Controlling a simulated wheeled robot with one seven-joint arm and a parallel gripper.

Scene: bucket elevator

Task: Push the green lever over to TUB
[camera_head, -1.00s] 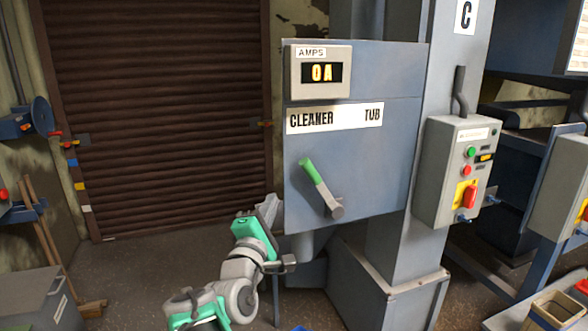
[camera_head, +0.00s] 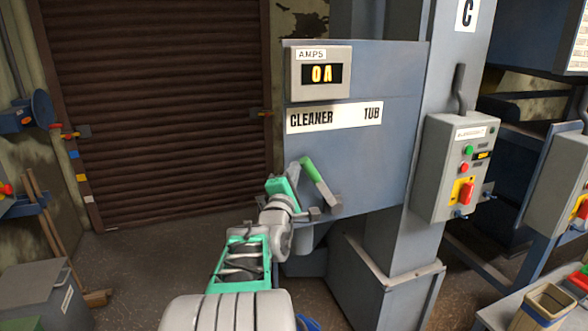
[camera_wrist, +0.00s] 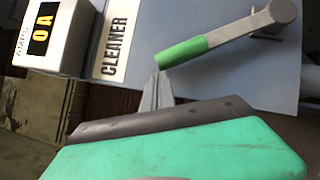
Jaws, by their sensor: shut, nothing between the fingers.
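The green lever (camera_head: 310,169) is on the front of the blue-grey box, under a white plate (camera_head: 334,117) reading CLEANER at left and TUB at right. Its green grip leans up and left, toward the CLEANER side, from a grey pivot at the lower right. In the wrist view the green grip (camera_wrist: 182,52) lies close beyond my fingertips. My gripper (camera_wrist: 157,88) is shut and empty, its tips beside the grip's free end; I cannot tell whether they touch. In the head view my gripper (camera_head: 296,172) is at the lever's left, its fingers partly hidden.
An AMPS display (camera_head: 320,73) reading 0 A sits above the plate. A grey control box (camera_head: 455,168) with buttons and a red switch hangs on the column at right. A brown roller shutter (camera_head: 160,110) stands behind at left. The floor before it is clear.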

